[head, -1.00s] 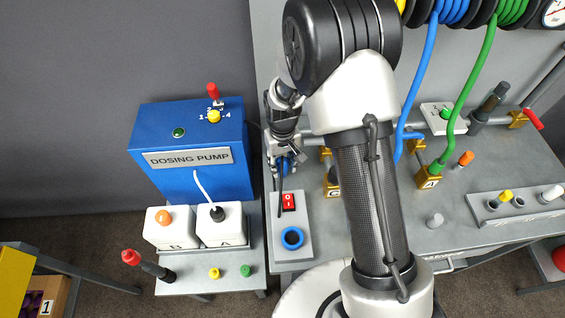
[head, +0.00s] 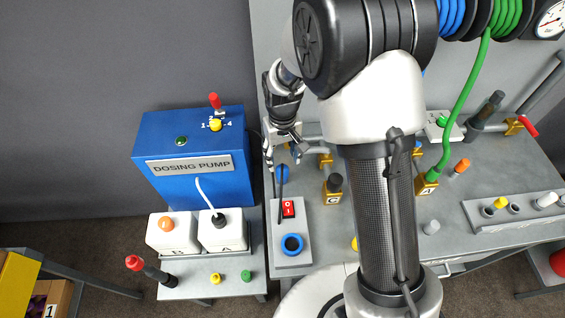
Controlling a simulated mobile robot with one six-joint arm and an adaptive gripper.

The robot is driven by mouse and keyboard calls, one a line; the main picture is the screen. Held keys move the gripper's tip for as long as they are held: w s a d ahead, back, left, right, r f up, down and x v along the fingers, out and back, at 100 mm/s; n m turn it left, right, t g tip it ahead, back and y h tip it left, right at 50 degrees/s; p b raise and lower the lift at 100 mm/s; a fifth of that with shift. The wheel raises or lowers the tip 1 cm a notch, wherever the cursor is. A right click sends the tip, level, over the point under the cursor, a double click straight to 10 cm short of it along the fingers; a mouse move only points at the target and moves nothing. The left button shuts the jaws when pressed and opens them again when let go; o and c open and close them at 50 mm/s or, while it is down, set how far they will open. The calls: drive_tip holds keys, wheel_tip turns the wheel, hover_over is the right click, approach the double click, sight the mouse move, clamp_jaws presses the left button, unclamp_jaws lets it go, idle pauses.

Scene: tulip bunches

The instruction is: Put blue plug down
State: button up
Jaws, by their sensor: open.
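The blue plug (head: 282,172) sits at the back end of the grey switch panel (head: 306,222), behind the red switch (head: 288,209). A thin dark upright part crosses in front of the plug and hides some of it. My gripper (head: 284,155) is just above and behind the plug, with its fingers spread and nothing seen between them. In this view the fingers look apart from the plug, though the exact gap is hard to judge. A blue ring (head: 292,244) is at the panel's front end.
The blue dosing pump (head: 195,170) stands close on the left, with white containers B (head: 172,236) and A (head: 223,232) before it. Brass fittings C (head: 333,186) and A (head: 426,185) stand to the right. My arm hides the middle of the bench.

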drive_tip(key=s+d+r+t, duration=0.1)
drive_tip(key=s+d+r, duration=0.15)
drive_tip(key=r, duration=0.45)
drive_tip(key=s+d+r+m+t, duration=0.1)
drive_tip(key=s+r, duration=0.3)
drive_tip(key=r, duration=0.3)
drive_tip(key=s+d+r, duration=0.2)
drive_tip(key=s+r, duration=0.1)
drive_tip(key=r, duration=0.4)
drive_tip(key=s+d+r+m+t, duration=0.1)
drive_tip(key=s+d+r, duration=0.1)
drive_tip(key=s, duration=0.5)
drive_tip(key=s+d+r+m+t, duration=0.1)
drive_tip(key=s+d+r, duration=0.1)
drive_tip(key=s, duration=0.5)
drive_tip(key=shift+s+d+r+t+p, duration=0.15)
drive_tip(key=shift+s+t+p, duration=0.15)
drive_tip(key=shift+p, duration=0.05)
wheel_tip(320, 180, down, 3)
drive_tip(key=b, duration=0.3)
